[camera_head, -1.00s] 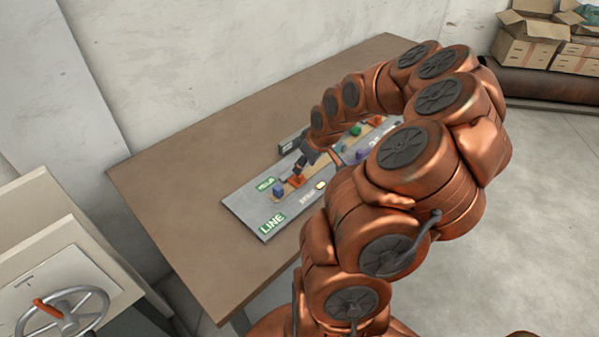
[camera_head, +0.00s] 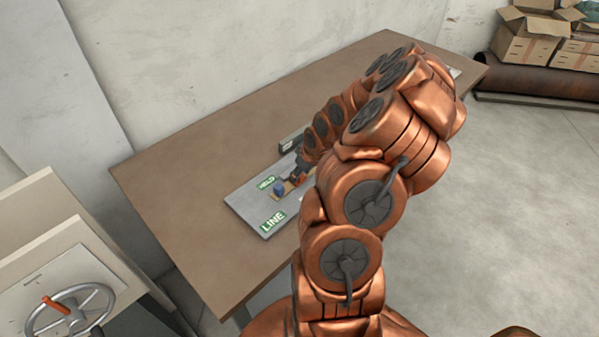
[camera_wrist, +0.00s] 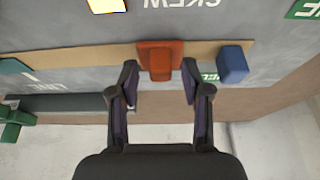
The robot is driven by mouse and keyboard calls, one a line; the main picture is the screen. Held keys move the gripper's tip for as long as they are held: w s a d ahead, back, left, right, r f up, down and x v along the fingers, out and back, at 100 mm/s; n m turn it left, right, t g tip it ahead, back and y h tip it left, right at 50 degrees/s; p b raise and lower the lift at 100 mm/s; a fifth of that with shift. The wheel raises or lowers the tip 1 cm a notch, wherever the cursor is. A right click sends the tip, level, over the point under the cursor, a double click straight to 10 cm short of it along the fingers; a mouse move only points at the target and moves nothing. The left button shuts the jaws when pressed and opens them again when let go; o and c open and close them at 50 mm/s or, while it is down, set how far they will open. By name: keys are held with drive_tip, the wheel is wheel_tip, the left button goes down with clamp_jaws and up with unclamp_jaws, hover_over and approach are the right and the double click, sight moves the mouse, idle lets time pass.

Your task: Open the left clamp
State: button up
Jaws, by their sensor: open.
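An orange block-like part (camera_wrist: 160,60), which looks like the clamp, sits on a tan strip (camera_wrist: 110,54) of the grey panel (camera_head: 245,203). In the wrist view it lies straight ahead, between the fingertips of my gripper (camera_wrist: 160,76). The fingers are apart, one to each side of it; I cannot tell if they touch it. In the head view my gripper (camera_head: 300,170) is at the panel's left part, by the orange part, which is mostly hidden. A blue block (camera_wrist: 232,65) stands just right of the orange part; it also shows in the head view (camera_head: 279,188).
The panel lies on a brown table (camera_head: 190,170) by a wall. A dark bar (camera_wrist: 70,102) and a green part (camera_wrist: 14,122) are at left in the wrist view. A handwheel (camera_head: 70,313) stands at lower left. The table's left end is clear.

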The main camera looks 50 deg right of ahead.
drive_tip(key=shift+w+f, duration=0.15)
drive_tip(key=shift+f, duration=0.25)
clamp_jaws()
